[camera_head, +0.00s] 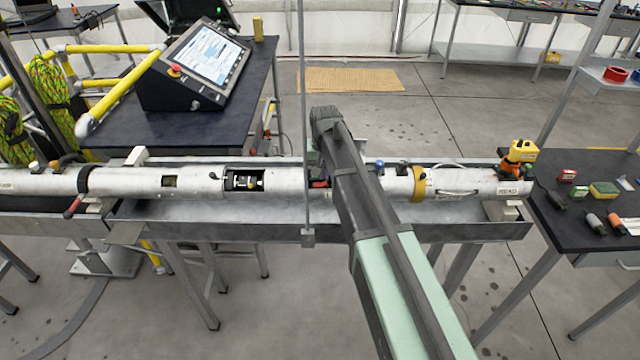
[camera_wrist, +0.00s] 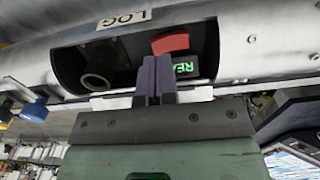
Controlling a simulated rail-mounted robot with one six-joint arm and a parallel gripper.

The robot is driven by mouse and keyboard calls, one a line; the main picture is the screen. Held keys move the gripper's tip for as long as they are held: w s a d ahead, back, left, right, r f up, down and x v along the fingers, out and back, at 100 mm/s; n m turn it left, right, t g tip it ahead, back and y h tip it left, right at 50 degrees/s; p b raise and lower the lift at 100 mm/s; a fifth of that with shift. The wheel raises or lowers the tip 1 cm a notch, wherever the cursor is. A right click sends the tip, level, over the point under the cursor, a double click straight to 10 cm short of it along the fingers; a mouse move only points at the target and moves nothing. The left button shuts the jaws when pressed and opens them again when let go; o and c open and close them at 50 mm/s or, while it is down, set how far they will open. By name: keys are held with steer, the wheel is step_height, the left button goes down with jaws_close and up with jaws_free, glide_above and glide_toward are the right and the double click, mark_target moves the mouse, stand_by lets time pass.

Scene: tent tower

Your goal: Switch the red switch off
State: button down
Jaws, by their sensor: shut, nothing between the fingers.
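The red switch (camera_wrist: 170,43) sits in an open window of the silver tube, just beyond my fingertips in the wrist view. It shows in the head view as a small red patch (camera_head: 320,184) beside my arm. My gripper (camera_wrist: 156,64) is shut, its two purple-grey fingers together with nothing held. The fingertips are just below and left of the switch in the wrist view; whether they touch it I cannot tell. A lit green display (camera_wrist: 186,67) beside the fingers is partly hidden by them.
The silver tube (camera_head: 125,182) lies along a metal tray (camera_head: 420,232). The window also holds a round ring (camera_wrist: 95,82), below a LOG label (camera_wrist: 124,19). A thin upright post (camera_head: 304,100) stands close to my arm. A console (camera_head: 195,70) stands behind on the left.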

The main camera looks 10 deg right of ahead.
mark_target(324, 183)
steer(key=shift+f+b, duration=1.35)
stand_by(0.6)
step_height(324, 183, up, 7)
steer(key=p, duration=0.7)
steer(key=shift+r, duration=0.15)
